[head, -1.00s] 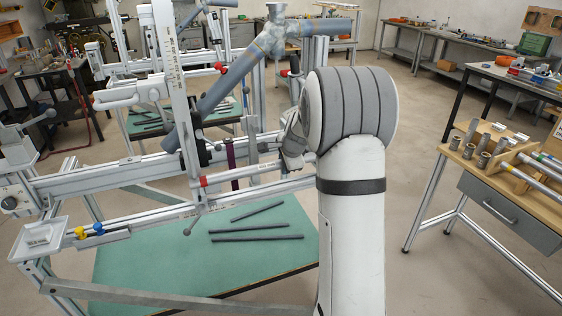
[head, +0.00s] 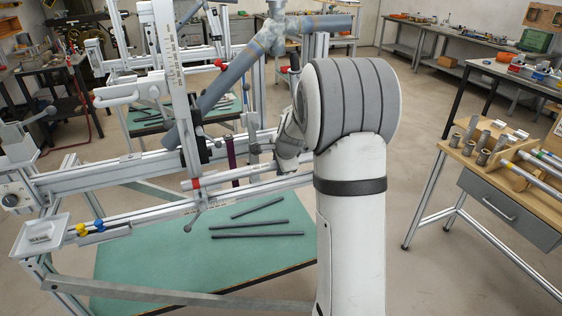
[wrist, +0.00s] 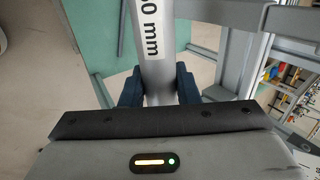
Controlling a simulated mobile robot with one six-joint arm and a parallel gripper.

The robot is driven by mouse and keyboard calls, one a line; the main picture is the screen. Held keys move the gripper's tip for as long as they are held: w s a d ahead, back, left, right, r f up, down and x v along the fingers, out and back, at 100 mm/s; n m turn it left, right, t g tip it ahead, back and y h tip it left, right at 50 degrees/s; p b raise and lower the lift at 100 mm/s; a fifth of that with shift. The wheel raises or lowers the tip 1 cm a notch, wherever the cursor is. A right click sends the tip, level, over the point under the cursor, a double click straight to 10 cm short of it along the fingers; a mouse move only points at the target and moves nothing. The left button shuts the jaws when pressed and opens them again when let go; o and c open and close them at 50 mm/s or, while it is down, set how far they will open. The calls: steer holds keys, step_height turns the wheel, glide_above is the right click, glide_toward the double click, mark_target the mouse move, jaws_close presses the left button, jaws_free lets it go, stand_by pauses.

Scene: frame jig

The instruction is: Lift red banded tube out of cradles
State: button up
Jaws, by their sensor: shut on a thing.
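A pale metal tube with a red band (head: 196,184) near its left end runs roughly level beside the upright scale post in the head view. My gripper (wrist: 160,88) is shut on a silvery tube (wrist: 157,55) in the wrist view, one dark blue finger on each side. Black lettering ending in "0 mm" shows on that tube. In the head view my wrist is at the tube's right side, and my fingers are largely hidden. Whether the tube touches its cradles cannot be told.
The jig's aluminium rails (head: 120,180) and upright scale post (head: 167,85) stand close to the tube. A grey-blue frame tube (head: 225,80) slants above. Dark rods lie on the green table top (head: 150,265). A workbench (head: 500,178) with tubes is at right.

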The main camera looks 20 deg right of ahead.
steer(key=s+b, duration=0.2)
steer(key=s, duration=0.4)
steer(key=shift+s+b, duration=0.35)
steer(key=shift+s, duration=0.05)
steer(key=shift+r, duration=0.15)
step_height(320, 180, up, 10)
steer(key=p, duration=0.8)
steer(key=shift+p, duration=0.35)
stand_by(0.5)
steer(key=s+r+p, duration=0.3)
steer(key=s+r, duration=0.3)
steer(key=s, duration=0.2)
steer(key=shift+r, duration=0.35)
stand_by(0.5)
